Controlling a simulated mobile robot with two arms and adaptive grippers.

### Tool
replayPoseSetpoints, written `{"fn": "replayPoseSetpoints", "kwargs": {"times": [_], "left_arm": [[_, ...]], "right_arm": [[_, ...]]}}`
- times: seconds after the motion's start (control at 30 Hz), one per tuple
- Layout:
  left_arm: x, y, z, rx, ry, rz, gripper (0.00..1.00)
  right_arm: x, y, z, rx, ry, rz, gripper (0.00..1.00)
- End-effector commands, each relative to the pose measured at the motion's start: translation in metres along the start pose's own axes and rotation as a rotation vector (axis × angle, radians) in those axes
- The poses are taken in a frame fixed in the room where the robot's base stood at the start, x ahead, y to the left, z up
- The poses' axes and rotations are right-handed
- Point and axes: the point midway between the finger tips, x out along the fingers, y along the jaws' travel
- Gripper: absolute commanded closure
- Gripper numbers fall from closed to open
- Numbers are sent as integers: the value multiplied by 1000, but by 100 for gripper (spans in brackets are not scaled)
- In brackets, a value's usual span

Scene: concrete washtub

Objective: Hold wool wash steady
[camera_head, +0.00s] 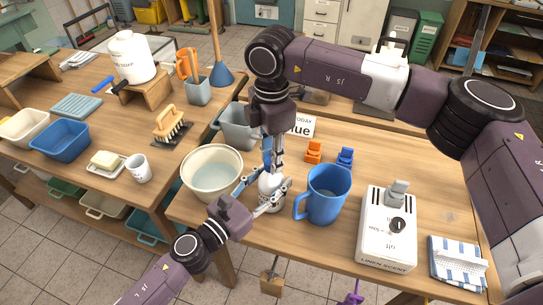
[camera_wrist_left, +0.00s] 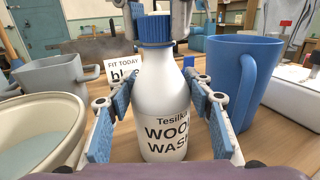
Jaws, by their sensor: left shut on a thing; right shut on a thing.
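The wool wash bottle (camera_wrist_left: 160,85) is white with a blue cap (camera_wrist_left: 154,28) and a "Wool Wash" label. It stands upright on the wooden table, and in the head view its white body (camera_head: 270,184) is partly hidden by my grippers. My left gripper (camera_head: 262,197) is shut on the bottle's body, with blue pads on both sides in the left wrist view (camera_wrist_left: 160,112). My right gripper (camera_head: 272,158) comes down from above and is shut on the cap, which it mostly hides in the head view.
A blue mug (camera_head: 325,195) stands close to the bottle's right. A basin of water (camera_head: 212,172) is close on the left, with a grey tub (camera_head: 238,128) behind. A white dispenser box (camera_head: 386,235) and striped cloth (camera_head: 457,262) lie farther right. Orange and blue clips (camera_head: 314,151) sit behind the mug.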

Motion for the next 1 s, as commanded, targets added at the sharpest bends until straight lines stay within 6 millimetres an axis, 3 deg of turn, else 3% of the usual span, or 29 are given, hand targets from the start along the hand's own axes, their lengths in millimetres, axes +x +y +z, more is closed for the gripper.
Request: {"fn": "replayPoseSetpoints", "kwargs": {"times": [0.13, 0.27, 1.0], "left_arm": [[0, 0, 0, 0, 0, 1, 100], [0, 0, 0, 0, 0, 1, 100], [0, 0, 0, 0, 0, 0, 100]], "right_arm": [[0, 0, 0, -36, 0, 1, 100], [0, 0, 0, -198, 0, 1, 100], [-2, 0, 0, -1567, -1, 1, 100]]}}
